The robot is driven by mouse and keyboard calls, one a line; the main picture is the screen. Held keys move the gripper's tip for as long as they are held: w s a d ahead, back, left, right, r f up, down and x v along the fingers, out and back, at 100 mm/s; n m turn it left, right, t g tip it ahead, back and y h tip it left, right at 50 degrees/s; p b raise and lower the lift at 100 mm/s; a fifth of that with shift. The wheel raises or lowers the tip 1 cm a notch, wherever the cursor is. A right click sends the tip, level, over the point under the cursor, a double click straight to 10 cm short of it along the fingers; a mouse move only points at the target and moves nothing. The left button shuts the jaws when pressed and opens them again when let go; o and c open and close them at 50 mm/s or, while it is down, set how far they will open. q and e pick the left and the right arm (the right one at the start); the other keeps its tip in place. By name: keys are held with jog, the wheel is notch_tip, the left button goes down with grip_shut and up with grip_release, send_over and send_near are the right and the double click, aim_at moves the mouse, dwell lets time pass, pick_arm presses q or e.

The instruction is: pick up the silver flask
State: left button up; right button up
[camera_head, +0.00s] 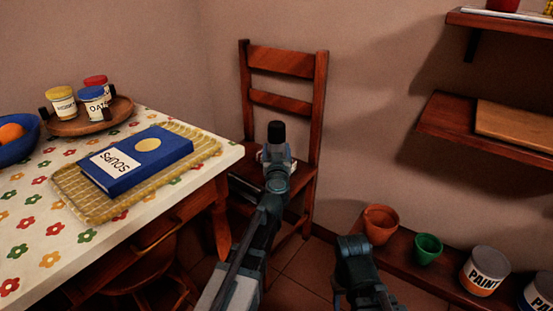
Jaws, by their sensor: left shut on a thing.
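The silver flask (276,133) shows as a dark cap above a pale body in front of the wooden chair. My left gripper (276,158) is shut on it, and the flask is held upright. The gripper and wrist hide most of its lower body. I cannot tell whether the flask touches the chair seat behind it. Part of my right arm shows at the lower middle, but I see no fingers of its gripper.
A table (40,170) with a flowered cloth stands at left. On it are a blue book (150,165) on a yellow mat, a wooden tray (120,112) of jars and a blue bowl (20,150). The chair (318,110) stands behind. Pots and paint cans (486,270) line a low shelf at right.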

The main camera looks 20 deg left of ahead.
pick_arm(q)
grip_shut()
